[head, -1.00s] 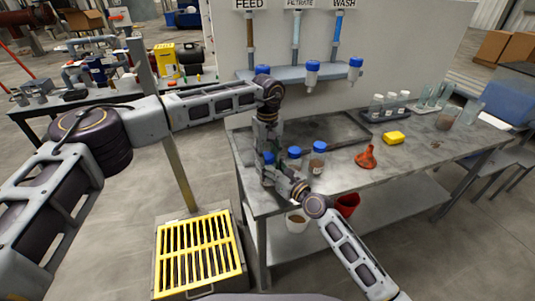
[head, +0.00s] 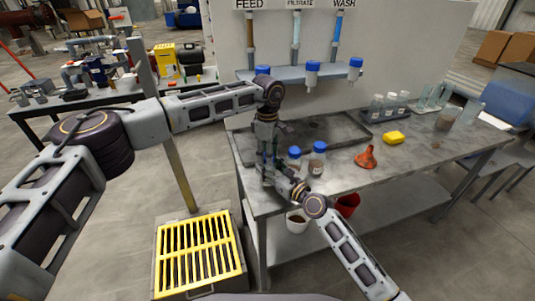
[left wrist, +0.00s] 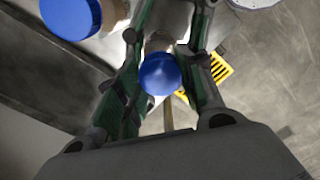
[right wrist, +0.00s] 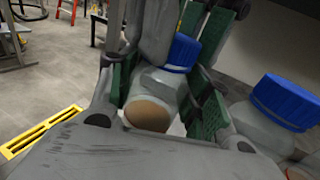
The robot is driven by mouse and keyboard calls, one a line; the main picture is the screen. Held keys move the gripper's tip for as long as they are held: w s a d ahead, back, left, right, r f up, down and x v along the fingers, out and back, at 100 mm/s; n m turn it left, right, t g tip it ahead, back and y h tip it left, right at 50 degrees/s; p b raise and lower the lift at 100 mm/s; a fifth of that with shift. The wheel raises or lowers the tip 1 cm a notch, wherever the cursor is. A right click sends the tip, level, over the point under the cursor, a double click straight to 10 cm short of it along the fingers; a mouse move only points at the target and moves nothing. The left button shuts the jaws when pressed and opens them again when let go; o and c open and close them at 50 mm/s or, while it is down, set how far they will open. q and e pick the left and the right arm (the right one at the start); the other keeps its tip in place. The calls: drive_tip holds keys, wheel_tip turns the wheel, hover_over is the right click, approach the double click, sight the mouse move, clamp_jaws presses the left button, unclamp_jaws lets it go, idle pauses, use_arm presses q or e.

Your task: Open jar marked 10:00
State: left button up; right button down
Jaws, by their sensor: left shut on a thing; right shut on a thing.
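A clear jar with brown contents (right wrist: 150,110) and a blue lid (right wrist: 184,52) stands at the table's left front corner. My right gripper (right wrist: 165,100) is shut around the jar's body from the side. My left gripper (head: 267,165) points down from above and is shut on the lid, which shows between its green pads in the left wrist view (left wrist: 160,74). In the head view my grippers hide this jar. Two more blue-lidded jars (head: 294,160) (head: 318,158) stand just right of it. I cannot read the 10:00 mark on any jar.
A dark tray (head: 345,128) lies behind the jars. An orange funnel (head: 366,158), a yellow sponge (head: 393,137) and a bottle rack (head: 390,113) are to the right. Blue-capped bottles hang under a shelf (head: 290,74). A yellow grate (head: 200,255) is on the floor at left.

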use_arm(q)
drive_tip(key=n, duration=0.8)
drive_tip(key=shift+n, duration=0.4)
drive_tip(key=n, duration=0.4)
drive_tip(key=shift+n, duration=0.3)
drive_tip(key=n, duration=0.8)
drive_tip(key=shift+n, duration=0.4)
drive_tip(key=n, duration=0.4)
drive_tip(key=shift+w, duration=0.1)
drive_tip(key=n, duration=0.3)
drive_tip(key=shift+r+n, duration=0.1)
drive_tip(key=shift+n, duration=0.3)
drive_tip(key=n, duration=0.4)
